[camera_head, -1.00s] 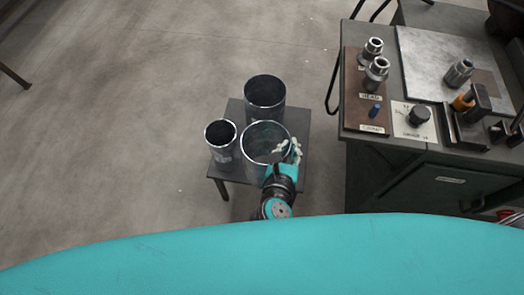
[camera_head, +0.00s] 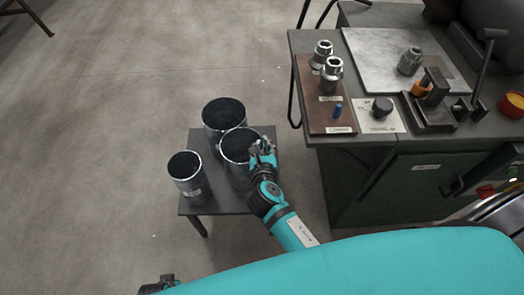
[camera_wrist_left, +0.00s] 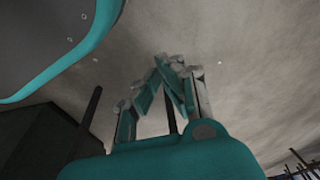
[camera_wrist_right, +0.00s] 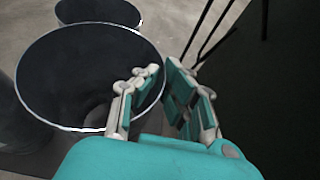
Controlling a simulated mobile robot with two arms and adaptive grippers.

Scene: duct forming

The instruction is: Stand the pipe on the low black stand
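The low black stand (camera_head: 222,202) carries three dark grey metal pipes, all upright. The left pipe (camera_head: 187,182) is narrow, the back pipe (camera_head: 222,125) is wider, and the front-right pipe (camera_head: 236,165) stands close against the back one. My right gripper (camera_head: 262,150) is at the right rim of the front-right pipe. In the right wrist view, its fingers (camera_wrist_right: 161,72) are apart with a narrow gap, and the left finger overlaps the rim of that pipe (camera_wrist_right: 60,85). My left gripper (camera_wrist_left: 160,66) is empty, away from the pipes, its fingertips together.
A workbench (camera_head: 370,150) stands right of the stand, with metal fittings on a brown board (camera_head: 315,105), a grey plate (camera_head: 385,50) and a clamp-like tool (camera_head: 435,100). Its near-left leg is close to the stand. Floor to the left is clear.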

